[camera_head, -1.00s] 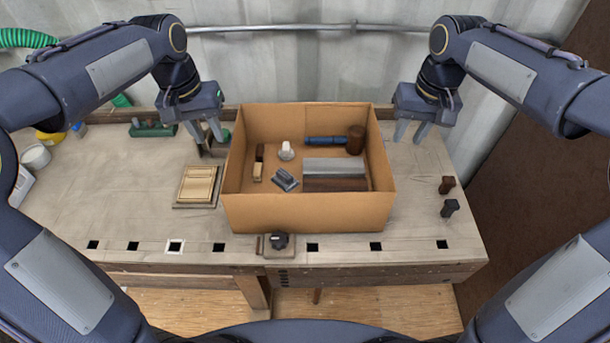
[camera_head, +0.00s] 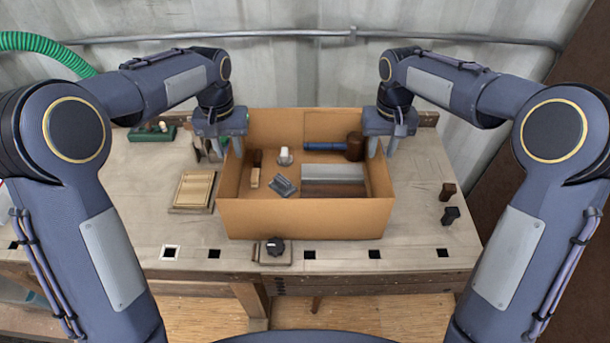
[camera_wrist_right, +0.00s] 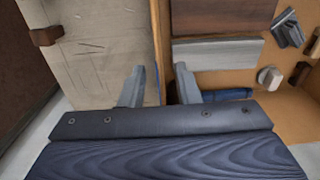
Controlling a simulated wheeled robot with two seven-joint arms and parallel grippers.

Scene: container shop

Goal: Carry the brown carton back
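The brown carton (camera_head: 305,218) is an open-topped box standing upright on the workbench. It holds a dark-headed blue-handled mallet (camera_head: 325,146), a grey-and-brown block (camera_head: 333,172), a small grey tool (camera_head: 284,187) and several small pieces. My left gripper (camera_head: 227,148) is at the carton's left wall, fingers apart, seemingly one on each side of the wall. My right gripper (camera_head: 381,150) is at the right wall. In the right wrist view its open fingers (camera_wrist_right: 160,88) straddle that wall (camera_wrist_right: 166,45), with a gap visible on the outer side.
A dark knob (camera_head: 275,247) sits at the front edge.

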